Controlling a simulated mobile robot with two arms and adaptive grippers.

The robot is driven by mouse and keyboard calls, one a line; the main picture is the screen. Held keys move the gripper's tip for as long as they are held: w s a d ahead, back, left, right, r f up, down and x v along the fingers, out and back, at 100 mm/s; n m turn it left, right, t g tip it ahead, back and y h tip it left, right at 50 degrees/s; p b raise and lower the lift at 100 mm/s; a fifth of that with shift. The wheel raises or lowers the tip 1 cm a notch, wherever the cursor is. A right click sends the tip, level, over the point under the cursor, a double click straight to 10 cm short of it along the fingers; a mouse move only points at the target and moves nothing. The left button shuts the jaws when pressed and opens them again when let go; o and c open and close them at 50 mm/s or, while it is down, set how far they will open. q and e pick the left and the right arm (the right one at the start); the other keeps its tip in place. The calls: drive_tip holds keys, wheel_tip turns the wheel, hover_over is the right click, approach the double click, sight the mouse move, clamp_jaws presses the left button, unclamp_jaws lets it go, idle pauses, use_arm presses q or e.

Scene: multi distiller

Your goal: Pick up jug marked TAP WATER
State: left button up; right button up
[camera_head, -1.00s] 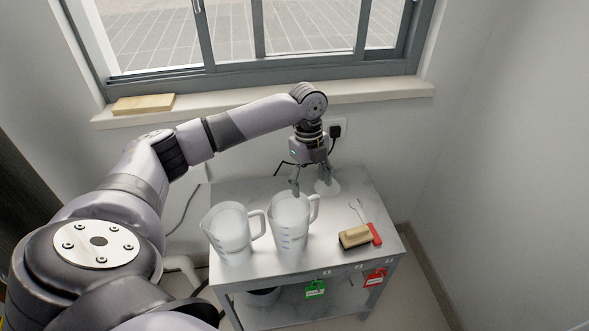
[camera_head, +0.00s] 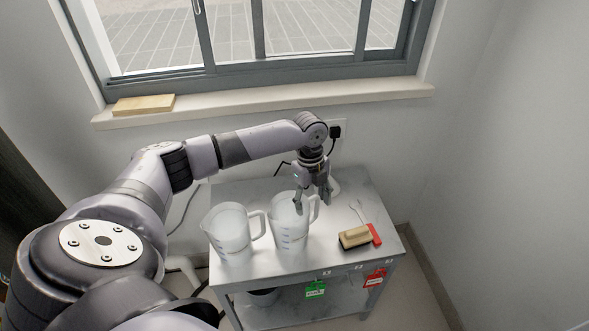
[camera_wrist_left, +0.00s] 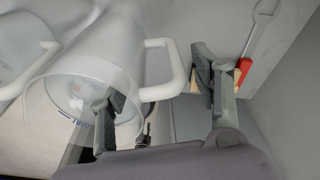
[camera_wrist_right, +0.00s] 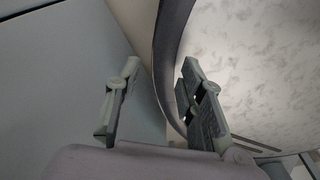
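Two clear measuring jugs stand upright on the grey table: a left jug (camera_head: 230,233) and a right jug (camera_head: 288,238). Their handles point right. I cannot read a TAP WATER marking on either. My left gripper (camera_head: 312,203) is open at the right jug's handle side, pointing down. In the left wrist view, one finger overlaps the right jug (camera_wrist_left: 95,62) and the other is to the right of its handle (camera_wrist_left: 172,66). Contact cannot be told. My right gripper (camera_wrist_right: 158,82) is open and empty, seen only in the right wrist view.
A wooden-backed brush (camera_head: 354,237) and a red-handled tool (camera_head: 375,234) lie on the table (camera_head: 345,270) to the right of the jugs. A wall and window sill (camera_head: 270,98) stand behind.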

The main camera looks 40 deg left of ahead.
use_arm(q)
clamp_jaws()
idle(0.5)
drive_tip(key=shift+w+r, duration=0.1)
